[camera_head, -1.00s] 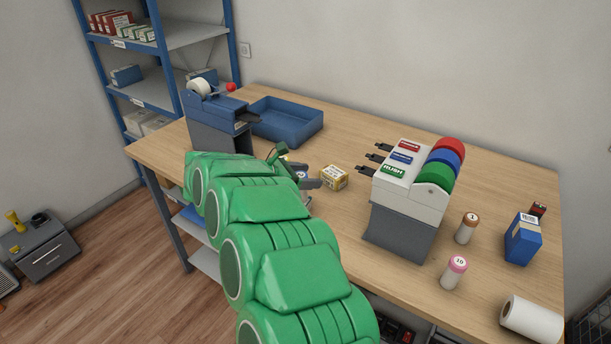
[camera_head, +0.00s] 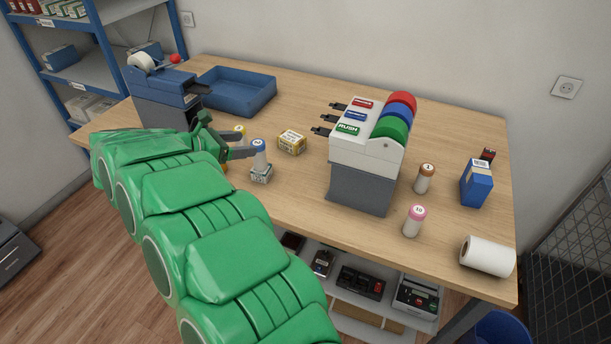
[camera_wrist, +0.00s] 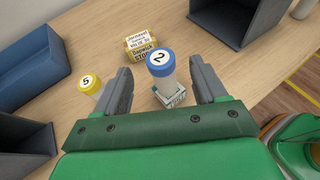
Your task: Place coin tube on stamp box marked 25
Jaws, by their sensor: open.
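A white coin tube with a blue cap marked 2 (camera_head: 259,160) stands upright on a small pale stamp box (camera_head: 261,176). In the wrist view the blue-capped tube (camera_wrist: 161,66) is between the open fingers of my gripper (camera_wrist: 162,82), with gaps at both sides. The pale stamp box (camera_wrist: 172,98) shows below it, its number unreadable. In the head view my gripper (camera_head: 243,150) is at the tube's left. A yellow stamp box (camera_head: 292,143) lies behind; the wrist view also shows this yellow box (camera_wrist: 149,46). A yellow-capped tube marked 5 (camera_wrist: 91,84) stands left of my gripper.
A grey-white label dispenser (camera_head: 365,160) stands right of centre. Beyond it are a brown-capped tube (camera_head: 424,180), a pink-capped tube marked 10 (camera_head: 414,222), a blue box (camera_head: 476,184) and a paper roll (camera_head: 487,256). A blue tray (camera_head: 236,92) is at the back left.

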